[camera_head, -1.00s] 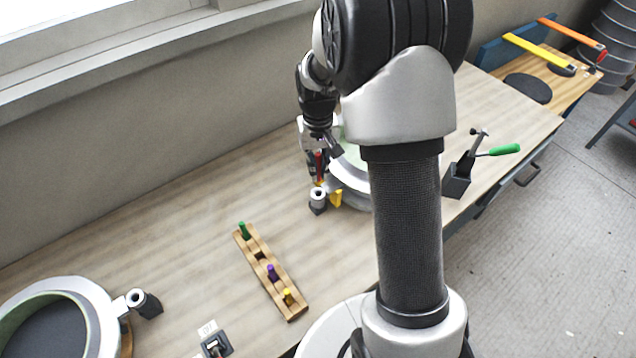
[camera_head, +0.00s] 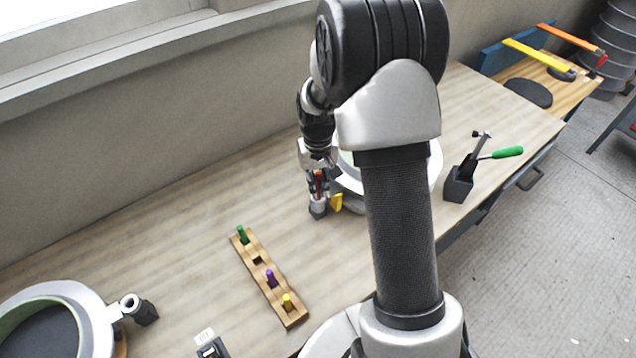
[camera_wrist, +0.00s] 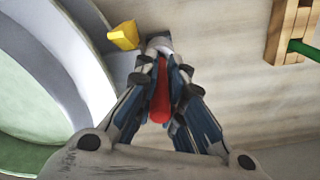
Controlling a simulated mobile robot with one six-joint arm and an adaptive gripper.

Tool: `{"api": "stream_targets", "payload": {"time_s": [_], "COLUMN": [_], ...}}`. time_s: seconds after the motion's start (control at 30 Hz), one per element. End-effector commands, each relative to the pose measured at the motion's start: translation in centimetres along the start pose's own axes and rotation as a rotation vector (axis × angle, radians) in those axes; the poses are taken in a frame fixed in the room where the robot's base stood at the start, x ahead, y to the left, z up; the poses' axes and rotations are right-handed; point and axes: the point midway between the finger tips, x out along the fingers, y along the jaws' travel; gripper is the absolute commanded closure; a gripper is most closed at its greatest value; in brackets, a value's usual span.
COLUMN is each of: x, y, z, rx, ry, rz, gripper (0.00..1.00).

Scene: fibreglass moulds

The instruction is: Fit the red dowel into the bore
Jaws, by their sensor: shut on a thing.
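My gripper (camera_head: 319,186) points down beside the round mould (camera_head: 433,170) at the back of the bench and is shut on the red dowel (camera_head: 319,180). In the wrist view the red dowel (camera_wrist: 160,92) stands between the fingers of my gripper (camera_wrist: 163,75). The bored fitting (camera_head: 318,206) is directly below the fingers, and its pale collar (camera_wrist: 158,46) shows at the dowel's far end. The bore's mouth is hidden, so I cannot tell whether the dowel's tip is inside it.
A yellow piece (camera_head: 337,202) sits right beside the fitting. A wooden rack (camera_head: 291,318) holds green, purple and yellow dowels. Another mould (camera_head: 97,318) with a bored fitting (camera_head: 130,303) is at left. A green-handled tool (camera_head: 507,152) stands in a dark block at right.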

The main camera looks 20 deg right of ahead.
Motion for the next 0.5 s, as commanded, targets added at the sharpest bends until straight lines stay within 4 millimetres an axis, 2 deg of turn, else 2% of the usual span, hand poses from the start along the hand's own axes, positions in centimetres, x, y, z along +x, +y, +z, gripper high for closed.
{"api": "stream_targets", "payload": {"time_s": [0.23, 0.27, 0.5], "x": [0.46, 0.46, 0.43], "y": [0.00, 0.00, 0.00], "z": [0.01, 0.01, 0.01], "rx": [0.000, 0.000, 0.000], "ry": [0.000, 0.000, 0.000], "rz": [0.000, 0.000, 0.000], "gripper": [1.00, 0.88, 0.72]}}
